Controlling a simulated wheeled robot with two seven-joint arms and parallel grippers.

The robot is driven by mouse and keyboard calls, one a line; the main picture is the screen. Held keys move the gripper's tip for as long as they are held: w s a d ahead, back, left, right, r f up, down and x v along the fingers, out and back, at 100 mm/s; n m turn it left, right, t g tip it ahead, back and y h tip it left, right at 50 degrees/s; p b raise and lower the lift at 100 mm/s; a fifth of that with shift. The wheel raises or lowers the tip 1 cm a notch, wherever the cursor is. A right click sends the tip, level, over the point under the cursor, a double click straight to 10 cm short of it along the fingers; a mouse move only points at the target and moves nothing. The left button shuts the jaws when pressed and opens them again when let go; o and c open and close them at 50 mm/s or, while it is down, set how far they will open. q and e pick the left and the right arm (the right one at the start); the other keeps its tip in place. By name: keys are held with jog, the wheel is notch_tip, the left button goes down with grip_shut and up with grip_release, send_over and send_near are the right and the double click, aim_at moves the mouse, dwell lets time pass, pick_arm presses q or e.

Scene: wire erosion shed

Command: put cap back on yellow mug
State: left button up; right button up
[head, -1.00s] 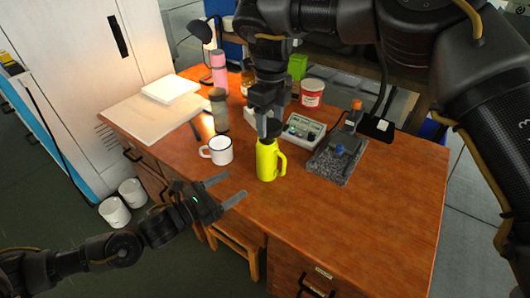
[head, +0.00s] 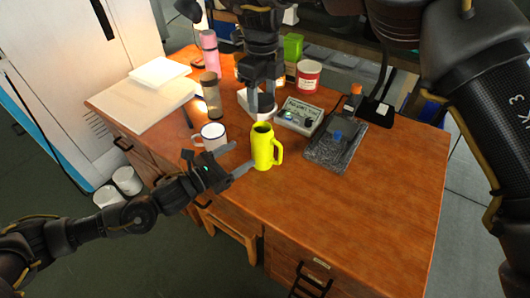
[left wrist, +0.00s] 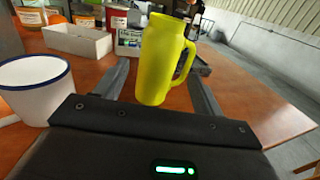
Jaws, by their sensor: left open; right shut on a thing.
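The yellow mug (head: 263,153) stands upright on the wooden table, its handle to the right. Its top looks dark in the head view. My right gripper (head: 264,108) is just behind and above the mug's top, shut on a small dark thing that looks like the cap; the arm and fingers hide most of it. My left gripper (head: 239,158) is open at the mug's left, its fingers pointing toward it. In the left wrist view the yellow mug (left wrist: 160,62) shows ahead between the open fingers (left wrist: 160,88), not gripped.
A white enamel mug (head: 211,137) stands close behind my left gripper. A grey control box (head: 299,115) and a stone-based stand (head: 333,148) are behind and right of the mug. A red-and-white tub (head: 308,77) is farther back. The front right of the table (head: 370,205) is clear.

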aim_at(254, 147)
pick_arm(q)
jog(key=x, duration=0.7)
jog(key=shift+w+d, duration=0.2)
jog(key=shift+d, duration=0.05)
jog(key=c, duration=1.1)
jog(key=shift+c, duration=0.2)
pick_arm(e)
jog(key=shift+a+f, duration=0.1)
jog(key=shift+f, duration=2.35)
jog(key=shift+f, duration=0.15)
jog(key=shift+f, duration=0.75)
jog(key=shift+f, duration=0.55)
